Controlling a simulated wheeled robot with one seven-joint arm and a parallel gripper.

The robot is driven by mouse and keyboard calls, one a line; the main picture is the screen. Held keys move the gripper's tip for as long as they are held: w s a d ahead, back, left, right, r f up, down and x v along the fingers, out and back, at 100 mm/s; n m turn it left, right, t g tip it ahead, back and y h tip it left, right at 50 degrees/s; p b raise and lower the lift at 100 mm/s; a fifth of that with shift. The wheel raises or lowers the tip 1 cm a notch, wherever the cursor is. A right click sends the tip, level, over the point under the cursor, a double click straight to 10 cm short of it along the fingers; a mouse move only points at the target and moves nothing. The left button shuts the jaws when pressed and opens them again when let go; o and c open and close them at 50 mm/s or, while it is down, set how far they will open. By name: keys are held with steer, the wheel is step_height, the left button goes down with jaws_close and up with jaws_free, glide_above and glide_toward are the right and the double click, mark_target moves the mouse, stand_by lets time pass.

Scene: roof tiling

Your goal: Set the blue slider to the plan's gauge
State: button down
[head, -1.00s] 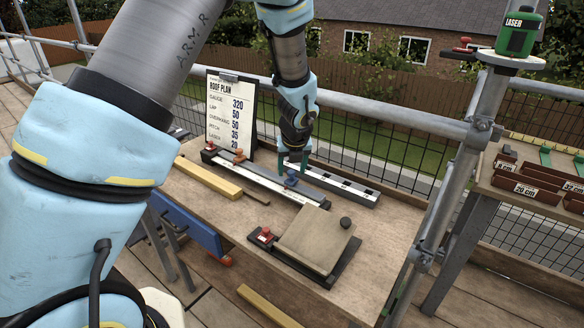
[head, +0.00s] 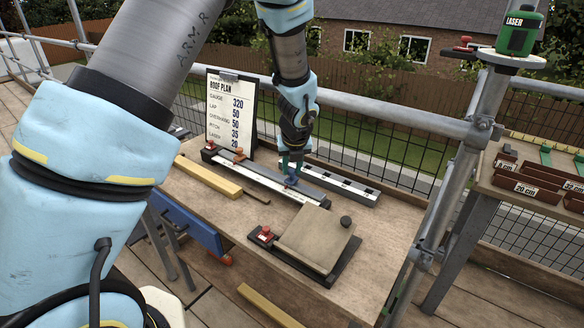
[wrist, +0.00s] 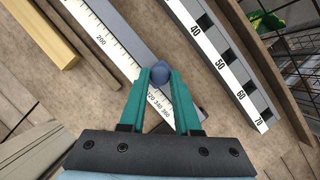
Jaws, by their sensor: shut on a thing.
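The blue slider (wrist: 159,73) sits on a grey rail with a white printed scale (wrist: 110,37). In the wrist view my gripper (wrist: 159,78) has its green fingers on either side of the slider's knob, shut on it. Scale numbers around 320, 340 and 360 show between the fingers; the exact reading at the slider is hidden. In the head view the slider (head: 292,180) is under my gripper (head: 291,168) near the rail's right part. The roof plan board (head: 231,112) stands behind and reads gauge 320.
A second rail with black marks (head: 343,186) lies behind, numbered 40 to 70 in the wrist view. A tile on a black jig (head: 316,240) sits in front. A yellow bar (head: 209,177) lies left.

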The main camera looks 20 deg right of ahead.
steer(key=shift+s, duration=0.1)
stand_by(0.8)
steer(key=shift+s+d, duration=0.5)
steer(key=shift+s, duration=0.3)
steer(key=c, duration=0.6)
jaws_free()
steer(key=shift+r, duration=0.1)
steer(key=b+v, duration=0.1)
steer(key=v, duration=0.9)
steer(key=shift+s+r, duration=0.2)
steer(key=shift+r, duration=0.05)
steer(key=shift+a, duration=0.1)
